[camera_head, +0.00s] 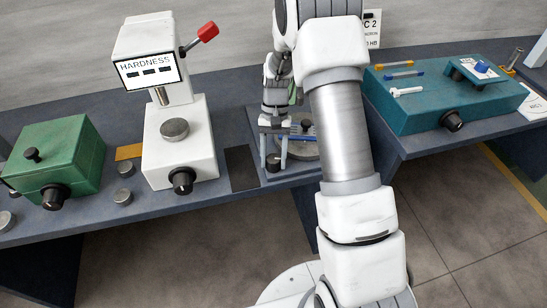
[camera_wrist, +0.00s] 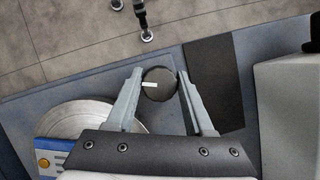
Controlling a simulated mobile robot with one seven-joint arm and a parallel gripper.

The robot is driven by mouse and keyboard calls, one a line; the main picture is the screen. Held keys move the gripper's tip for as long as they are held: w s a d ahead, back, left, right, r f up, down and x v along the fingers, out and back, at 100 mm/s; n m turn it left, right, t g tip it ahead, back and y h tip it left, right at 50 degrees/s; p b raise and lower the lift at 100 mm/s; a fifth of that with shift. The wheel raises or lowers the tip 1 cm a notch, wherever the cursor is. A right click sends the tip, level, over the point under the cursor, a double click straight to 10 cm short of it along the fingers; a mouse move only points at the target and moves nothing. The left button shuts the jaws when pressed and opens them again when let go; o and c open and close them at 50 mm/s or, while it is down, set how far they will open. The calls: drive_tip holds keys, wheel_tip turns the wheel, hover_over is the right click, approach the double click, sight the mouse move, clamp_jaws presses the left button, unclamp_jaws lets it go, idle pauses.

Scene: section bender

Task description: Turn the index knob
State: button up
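The index knob is a dark round knob (camera_wrist: 160,91) with a white mark pointing left in the wrist view. It sits near the bench's front edge, and in the head view the dark knob (camera_head: 273,162) shows small and low between the fingers. My gripper (camera_wrist: 160,74) points down over it, one finger on each side. The fingers are spread a little wider than the knob, with narrow gaps visible. In the head view my gripper (camera_head: 273,150) is partly hidden by its own wrist. A round metal plate (camera_wrist: 85,118) lies beside the left finger.
The white hardness tester (camera_head: 165,140) stands left of my gripper, with a dark mat (camera_head: 241,168) between. A green box (camera_head: 62,155) is farther left. A teal box (camera_head: 420,110) with its own dark knob stands right, beyond my arm.

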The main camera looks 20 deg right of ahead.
drive_tip(key=o, duration=0.5)
drive_tip(key=shift+c, duration=0.2)
drive_tip(key=v, duration=1.7)
drive_tip(key=shift+r+p, duration=0.3)
drive_tip(key=shift+p, duration=0.1)
